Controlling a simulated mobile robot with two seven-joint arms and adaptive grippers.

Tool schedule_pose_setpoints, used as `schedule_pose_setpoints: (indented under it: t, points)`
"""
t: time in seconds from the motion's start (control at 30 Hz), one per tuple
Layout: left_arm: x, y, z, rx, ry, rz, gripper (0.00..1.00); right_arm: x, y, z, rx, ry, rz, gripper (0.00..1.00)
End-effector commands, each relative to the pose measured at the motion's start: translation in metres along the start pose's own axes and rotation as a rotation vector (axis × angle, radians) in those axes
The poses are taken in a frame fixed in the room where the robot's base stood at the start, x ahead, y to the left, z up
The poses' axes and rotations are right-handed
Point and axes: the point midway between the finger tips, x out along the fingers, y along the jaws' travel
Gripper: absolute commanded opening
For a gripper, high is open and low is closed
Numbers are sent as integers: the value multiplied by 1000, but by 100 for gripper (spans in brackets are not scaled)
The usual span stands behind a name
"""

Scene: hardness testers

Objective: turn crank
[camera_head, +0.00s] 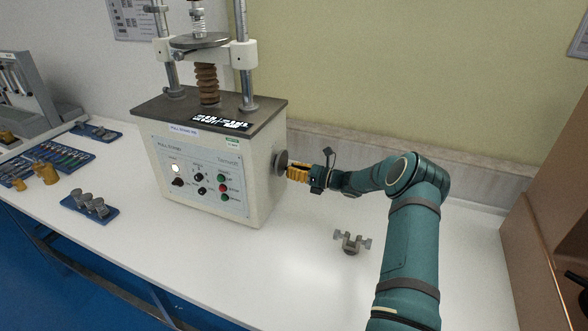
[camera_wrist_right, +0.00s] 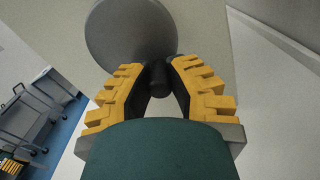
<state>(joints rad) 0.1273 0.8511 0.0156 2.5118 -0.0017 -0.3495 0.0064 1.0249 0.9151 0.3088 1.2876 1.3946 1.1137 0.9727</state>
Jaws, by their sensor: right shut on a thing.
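The crank is a grey round disc (camera_head: 281,162) on the right side of the cream testing machine (camera_head: 215,165). In the right wrist view the disc (camera_wrist_right: 130,38) fills the top, with a dark handle (camera_wrist_right: 158,80) standing out from it. My right gripper (camera_head: 292,173) has yellow ridged fingers and is at the disc. In the right wrist view the gripper (camera_wrist_right: 160,75) has its fingertips shut on the dark handle, one on each side. My left gripper is not in view.
A small grey metal fixture (camera_head: 351,242) lies on the white table in front of the machine's right side. Blue trays with metal parts (camera_head: 90,205) lie at the left. Another grey machine (camera_head: 35,95) stands at the far left. A brown panel (camera_head: 545,215) borders the right.

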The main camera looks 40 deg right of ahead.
Motion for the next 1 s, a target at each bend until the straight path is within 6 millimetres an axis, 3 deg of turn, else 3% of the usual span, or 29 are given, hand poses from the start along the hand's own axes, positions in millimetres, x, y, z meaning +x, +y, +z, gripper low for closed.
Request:
schedule_pose_setpoints:
  t: [0.07,0.1,0.17,0.57,1.0]
  points:
    - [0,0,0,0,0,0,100,0,0,-1,0,1,1,0]
    - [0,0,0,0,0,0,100,0,0,-1,0,1,1,32]
    - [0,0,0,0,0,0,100,0,0,-1,-1,1,1,51]
    - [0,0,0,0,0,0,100,-6,0,0,-2,1,-2,51]
    - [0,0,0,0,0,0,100,-85,0,-1,-1,2,-2,51]
